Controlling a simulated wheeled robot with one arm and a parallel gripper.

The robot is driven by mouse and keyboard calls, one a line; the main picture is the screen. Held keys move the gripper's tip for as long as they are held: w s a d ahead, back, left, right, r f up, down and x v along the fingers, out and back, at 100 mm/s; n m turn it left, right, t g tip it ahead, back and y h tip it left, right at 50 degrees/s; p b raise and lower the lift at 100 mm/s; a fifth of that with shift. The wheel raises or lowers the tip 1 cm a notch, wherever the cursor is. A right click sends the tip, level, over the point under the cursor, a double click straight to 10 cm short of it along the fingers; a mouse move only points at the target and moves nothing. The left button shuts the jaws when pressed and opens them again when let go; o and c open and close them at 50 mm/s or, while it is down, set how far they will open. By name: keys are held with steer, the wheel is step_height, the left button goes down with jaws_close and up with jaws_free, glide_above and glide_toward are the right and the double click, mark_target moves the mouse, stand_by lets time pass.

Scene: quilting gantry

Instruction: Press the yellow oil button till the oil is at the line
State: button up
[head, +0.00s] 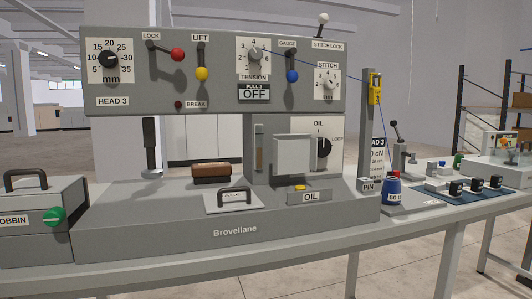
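The yellow oil button (300,187) is a small low disc on the machine's base, just above the grey plate marked OIL (310,197). Nothing touches or covers it. A narrow upright sight glass (259,148) is set in the machine's column, to the left of a square light-grey panel (293,156). The glass looks brownish, but the oil level and its line are too small to make out. My gripper is not in view.
The machine's upper panel (215,70) overhangs the base, with levers and dials. A handled plate (233,201) lies left of the button. A blue spool (391,191) and a yellow-topped post stand to the right. Space in front of the base is clear.

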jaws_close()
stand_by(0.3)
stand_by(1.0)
